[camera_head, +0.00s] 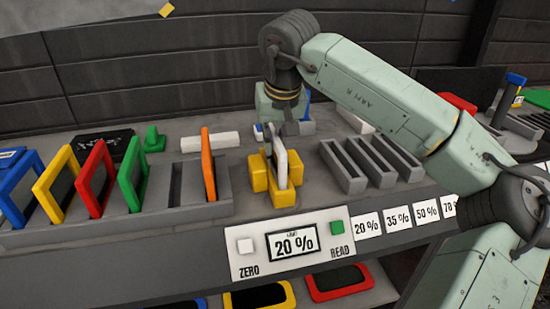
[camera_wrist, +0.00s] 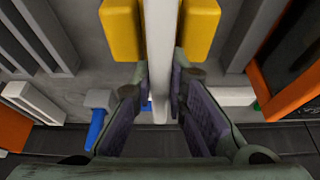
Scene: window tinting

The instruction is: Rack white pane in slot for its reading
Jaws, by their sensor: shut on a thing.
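The white pane (camera_head: 281,163) stands upright in the yellow holder (camera_head: 283,198) behind the meter. The meter display (camera_head: 292,243) reads 20 %. My gripper (camera_wrist: 160,82) is shut on the white pane, with a finger on each side of its frame (camera_wrist: 160,35) in the wrist view. In the head view the fingers are mostly hidden behind the pane and wrist. The grey slotted rack (camera_head: 347,172) stands right of the holder. Labels for 20 % (camera_head: 367,225), 35 % (camera_head: 398,217) and 50 % (camera_head: 426,210) run along the front edge; another is partly hidden by my arm.
Blue, yellow, red, green and orange panes (camera_head: 208,165) stand in a grey rack (camera_head: 120,228) at left. A white ZERO button (camera_head: 245,246) and green READ button (camera_head: 337,227) flank the display. A white bar (camera_head: 210,141) lies behind. More panes (camera_head: 340,282) lie on a lower shelf.

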